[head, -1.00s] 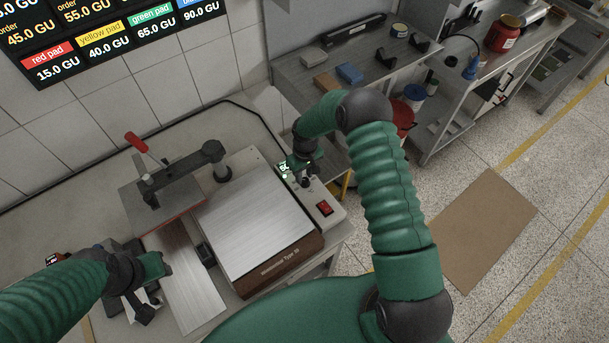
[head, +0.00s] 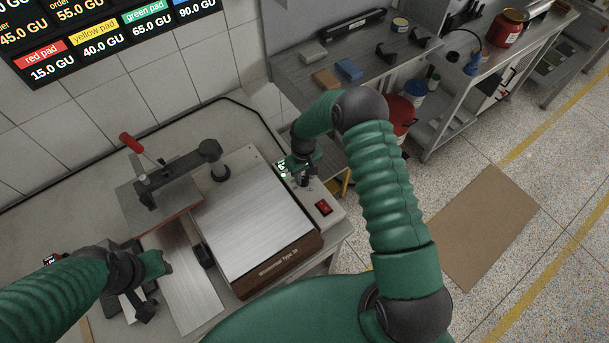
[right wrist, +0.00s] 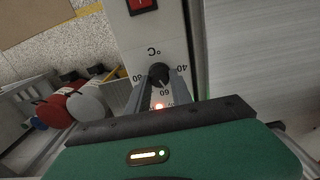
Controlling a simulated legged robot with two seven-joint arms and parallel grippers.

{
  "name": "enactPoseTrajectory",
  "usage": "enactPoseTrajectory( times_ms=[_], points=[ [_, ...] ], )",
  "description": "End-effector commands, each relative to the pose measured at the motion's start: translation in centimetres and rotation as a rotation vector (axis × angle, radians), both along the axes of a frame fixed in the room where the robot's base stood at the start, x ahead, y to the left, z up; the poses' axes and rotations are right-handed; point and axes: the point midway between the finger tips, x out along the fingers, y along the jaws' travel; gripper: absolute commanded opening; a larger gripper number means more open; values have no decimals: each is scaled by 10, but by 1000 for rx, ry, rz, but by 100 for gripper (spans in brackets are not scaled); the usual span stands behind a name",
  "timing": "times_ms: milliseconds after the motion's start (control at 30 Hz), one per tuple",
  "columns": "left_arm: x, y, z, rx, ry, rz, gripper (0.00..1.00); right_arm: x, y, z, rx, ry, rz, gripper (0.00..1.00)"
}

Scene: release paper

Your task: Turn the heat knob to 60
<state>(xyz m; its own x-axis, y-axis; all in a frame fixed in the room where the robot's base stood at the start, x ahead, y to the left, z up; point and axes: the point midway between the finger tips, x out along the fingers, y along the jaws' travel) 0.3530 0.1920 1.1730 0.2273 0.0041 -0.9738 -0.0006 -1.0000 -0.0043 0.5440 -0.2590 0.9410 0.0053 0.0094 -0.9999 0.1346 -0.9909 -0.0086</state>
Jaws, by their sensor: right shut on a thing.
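The black heat knob (right wrist: 158,73) is on the pale control panel (right wrist: 130,45), between printed marks for 80, 60 and 40 and below a °C sign in the right wrist view. My right gripper (right wrist: 160,83) is shut on the knob, one finger on each side. The 60 mark is between the fingers, close to the knob's edge. In the head view, the right gripper (head: 303,182) points down at the panel and hides the knob. A small lit display (head: 281,168) is partly covered there. My left gripper (head: 150,290) is low at the left; its fingers are unclear.
A red switch (head: 323,207) is on the same panel. The flat metal plate (head: 250,220) of the machine lies to its left, and a press with a red handle (head: 132,143) stands farther left. A shelf with blocks and jars is behind.

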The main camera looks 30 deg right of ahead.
Motion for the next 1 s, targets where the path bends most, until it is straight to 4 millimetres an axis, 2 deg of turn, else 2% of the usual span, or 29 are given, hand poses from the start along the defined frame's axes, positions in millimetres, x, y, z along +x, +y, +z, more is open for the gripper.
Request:
enactPoseTrajectory(
  times_ms=[33,367,1000],
  points=[
    [0,0,-2,0,0,0,36,-5,-4,-3,-7,12,-7,0],
    [0,0,-16,0,0,1,36,-6,-3,-6,-4,16,-149,0],
    [0,0,-48,0,0,1,36,-7,-3,-6,-6,25,-649,0]
  ],
)
